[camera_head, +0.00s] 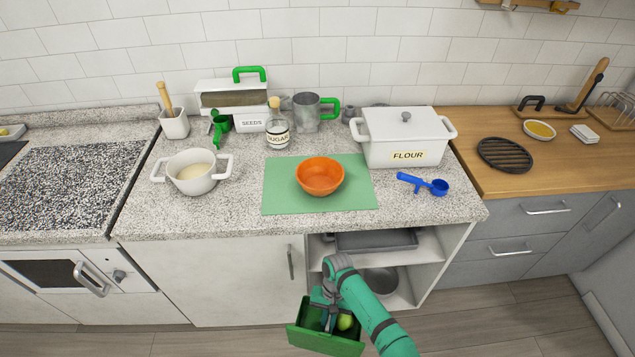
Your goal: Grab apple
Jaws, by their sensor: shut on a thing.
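A yellow-green apple (345,322) shows inside a green open box (322,341) at the bottom middle of the head view. My gripper (333,321) reaches down into this box, with its jaws against the apple's left side. It is shut on the apple. The arm and the box wall hide part of the fingers and the apple, so the exact contact is hard to see.
The counter above holds an orange bowl (320,176) on a green mat (277,196), a white pot (193,171), a flour box (405,138) and a blue scoop (424,184). An open shelf (430,262) with pans lies behind my arm. Floor is clear left of the box.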

